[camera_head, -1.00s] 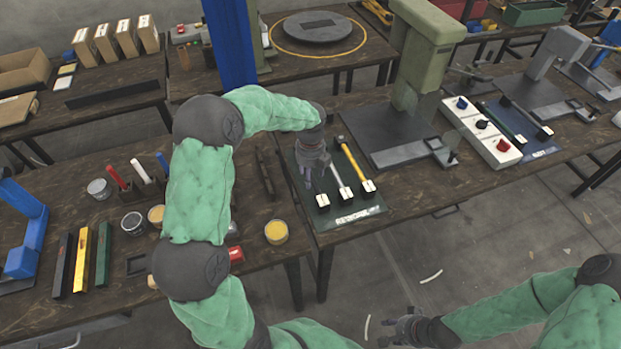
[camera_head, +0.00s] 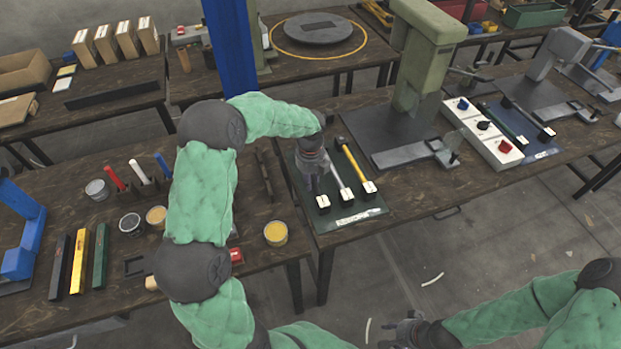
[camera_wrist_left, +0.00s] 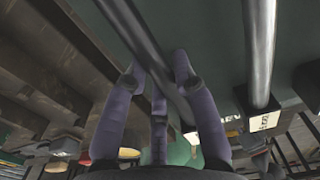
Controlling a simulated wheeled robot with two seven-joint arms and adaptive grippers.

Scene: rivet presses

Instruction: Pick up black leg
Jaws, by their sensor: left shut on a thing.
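My left gripper (camera_head: 312,180) is over the left part of the dark green mat (camera_head: 374,207). The left wrist view (camera_wrist_left: 160,95) shows its purple fingers closed around a dark bar, the black leg (camera_wrist_left: 137,30). The leg slants between the fingers, and the gripper and arm hide most of it in the head view. A silver leg (camera_head: 338,174) lies just right of the gripper, and a yellow leg (camera_head: 352,160) lies right of that. Small black blocks with white labels stand at the near ends. My right gripper (camera_head: 405,329) is low in front of the table, fingers spread, apparently empty.
A green press (camera_head: 420,60) stands right of the mat. A white panel with knobs (camera_head: 482,133) is further right. Cans, including a yellow one (camera_head: 276,233), and coloured bars (camera_head: 78,262) are on the left. A blue post (camera_head: 230,45) rises behind my left arm.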

